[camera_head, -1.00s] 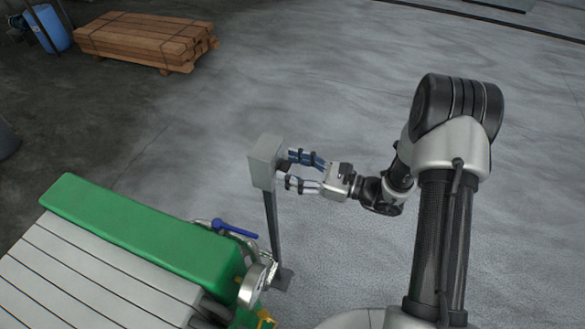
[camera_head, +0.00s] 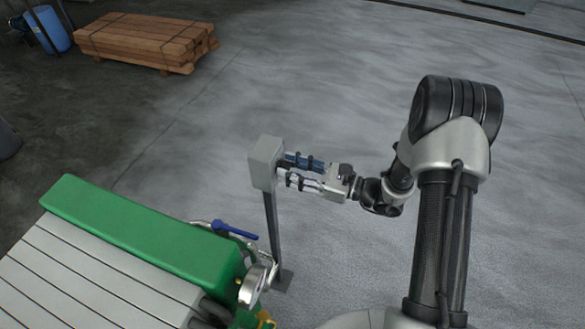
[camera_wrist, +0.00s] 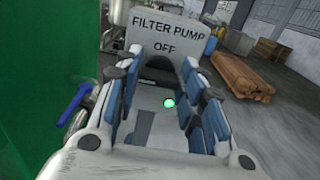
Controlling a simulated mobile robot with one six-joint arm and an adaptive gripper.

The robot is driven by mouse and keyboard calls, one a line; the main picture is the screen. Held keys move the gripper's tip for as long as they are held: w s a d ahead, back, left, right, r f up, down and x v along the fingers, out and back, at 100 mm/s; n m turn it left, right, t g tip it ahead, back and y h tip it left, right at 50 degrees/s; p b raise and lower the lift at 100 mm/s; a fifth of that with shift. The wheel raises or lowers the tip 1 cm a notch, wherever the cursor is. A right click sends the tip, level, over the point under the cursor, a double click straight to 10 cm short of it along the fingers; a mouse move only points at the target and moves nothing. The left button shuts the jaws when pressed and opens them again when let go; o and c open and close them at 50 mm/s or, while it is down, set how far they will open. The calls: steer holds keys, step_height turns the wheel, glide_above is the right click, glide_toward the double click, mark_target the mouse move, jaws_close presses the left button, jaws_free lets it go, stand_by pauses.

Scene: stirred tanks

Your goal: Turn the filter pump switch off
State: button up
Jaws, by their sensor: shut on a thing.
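The filter pump switch box (camera_head: 265,158) is a light grey box on a dark post, left of my gripper (camera_head: 285,167) in the head view. In the wrist view the face of the box (camera_wrist: 163,32) reads "FILTER PUMP" with "OFF" below. A dark rounded switch knob (camera_wrist: 160,69) shows under the word "OFF", partly hidden by the blue finger pads. A green light (camera_wrist: 168,103) shows below it, between the fingers. My gripper reaches the front of the box with its fingers on either side of the knob, shut on it.
A green and grey machine (camera_head: 140,230) stands at the lower left, with a blue-handled valve (camera_head: 235,230) and a round gauge (camera_head: 254,285) close to the post. A timber stack (camera_head: 145,42) lies far off. The floor right of the box is open.

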steer(key=shift+m+p, duration=0.3)
steer(key=shift+p, duration=0.05)
steer(key=shift+c, duration=0.2)
steer(key=m+p, duration=0.2)
steer(key=m, duration=0.1)
steer(key=shift+r+m+p, duration=0.1)
steer(key=shift+m+p, duration=0.2)
steer(key=shift+p, duration=0.05)
steer(key=m+p, duration=0.2)
steer(key=m, duration=0.2)
steer(key=shift+w+m, duration=0.1)
steer(key=shift+m, duration=0.2)
steer(key=m+p, duration=0.1)
steer(key=m, duration=0.1)
steer(key=m+p, duration=0.1)
steer(key=m, duration=0.1)
steer(key=shift+f+m, duration=0.2)
steer(key=shift+m, duration=0.1)
steer(key=shift+w+f+m+p, duration=0.15)
steer(key=shift+m+p, duration=0.55)
steer(key=shift+m, duration=1.5)
steer(key=shift+o, duration=0.2)
steer(key=shift+c, duration=0.2)
steer(key=o, duration=1.1)
steer(key=shift+d, duration=0.1)
